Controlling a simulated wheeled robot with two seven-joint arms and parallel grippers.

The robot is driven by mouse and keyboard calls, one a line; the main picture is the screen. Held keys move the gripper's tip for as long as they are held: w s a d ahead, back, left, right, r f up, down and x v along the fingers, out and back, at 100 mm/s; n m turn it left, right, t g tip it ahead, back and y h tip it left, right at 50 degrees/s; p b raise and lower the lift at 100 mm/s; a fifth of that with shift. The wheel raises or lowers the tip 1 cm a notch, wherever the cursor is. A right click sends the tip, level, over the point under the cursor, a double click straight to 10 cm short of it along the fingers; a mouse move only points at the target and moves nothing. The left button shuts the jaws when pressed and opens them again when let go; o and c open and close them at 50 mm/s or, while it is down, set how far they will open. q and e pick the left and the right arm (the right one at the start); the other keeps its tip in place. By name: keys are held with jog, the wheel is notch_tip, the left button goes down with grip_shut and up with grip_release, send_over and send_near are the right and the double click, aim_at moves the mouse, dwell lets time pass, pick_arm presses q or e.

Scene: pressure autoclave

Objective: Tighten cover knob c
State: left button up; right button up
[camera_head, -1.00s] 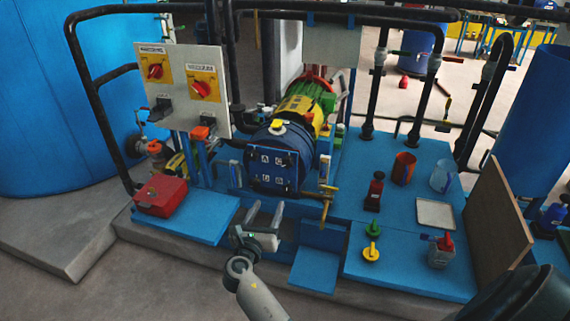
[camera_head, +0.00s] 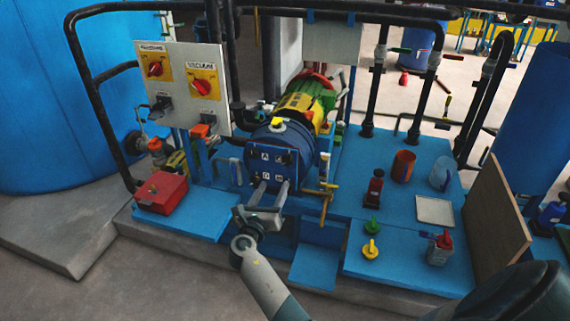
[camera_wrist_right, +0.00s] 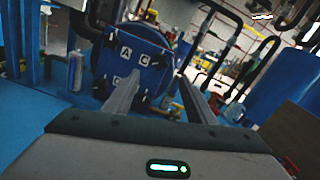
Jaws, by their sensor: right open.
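The blue autoclave cover (camera_head: 272,170) faces me, with white letter plates and dark knobs on it. The C plate with cover knob c (camera_head: 285,158) is at its upper right; the knob is small and dark, so its exact angle is unclear. In the right wrist view, the C plate (camera_wrist_right: 145,59) shows right of the A plate (camera_wrist_right: 126,52). My right gripper (camera_head: 270,186) is open and empty in front of the cover's lower part. In the right wrist view its fingers (camera_wrist_right: 160,78) point toward the cover, the left one overlapping its lower part. My left gripper is not visible.
A brass-coloured valve pipe (camera_head: 326,203) stands just right of the cover. A red box (camera_head: 161,193) sits to the left. Black rails frame the rig.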

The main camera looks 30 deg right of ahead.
send_near(287, 161)
jog(key=x, duration=0.7)
jog(key=shift+w+d+r+p, duration=0.1)
jog(key=shift+w+p, duration=0.05)
jog(key=shift+p, duration=0.2)
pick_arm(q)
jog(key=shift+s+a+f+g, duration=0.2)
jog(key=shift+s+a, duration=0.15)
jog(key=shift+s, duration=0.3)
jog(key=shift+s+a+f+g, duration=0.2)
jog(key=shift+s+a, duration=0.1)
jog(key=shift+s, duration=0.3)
pick_arm(e)
jog(key=shift+w+d, duration=0.3)
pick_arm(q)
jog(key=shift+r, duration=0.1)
pick_arm(e)
jog(key=c, duration=1)
jog(key=shift+c, duration=0.2)
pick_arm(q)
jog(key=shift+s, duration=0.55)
